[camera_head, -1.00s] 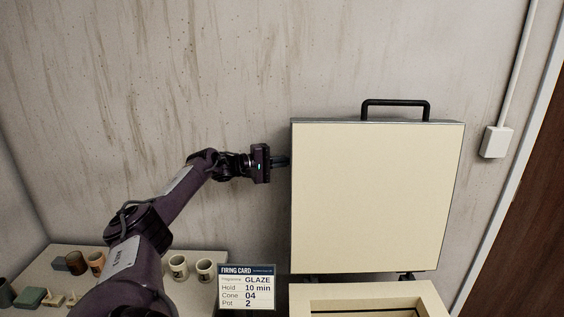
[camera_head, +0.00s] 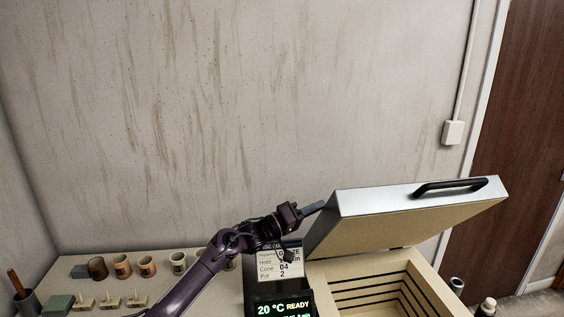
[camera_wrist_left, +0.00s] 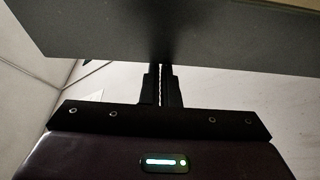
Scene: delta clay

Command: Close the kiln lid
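The kiln lid (camera_head: 400,204) is tilted partway down over the kiln, its grey top and black handle (camera_head: 450,187) facing up. The open kiln chamber (camera_head: 372,290) with its slotted inner walls shows below it. My left gripper (camera_head: 314,208) is at the lid's left edge, its fingers against or just behind that edge. In the left wrist view the fingers (camera_wrist_left: 160,85) are together, and the grey lid face (camera_wrist_left: 170,40) spans the top and hides their tips. No lid part shows between the fingers. My right gripper is in neither view.
A firing card (camera_head: 268,268) and a display reading 20 °C READY (camera_head: 283,308) stand left of the kiln, partly behind my arm. Several cups (camera_head: 122,266) and small clay pieces (camera_head: 110,302) are on the left table. A brown door (camera_head: 530,130) is at right.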

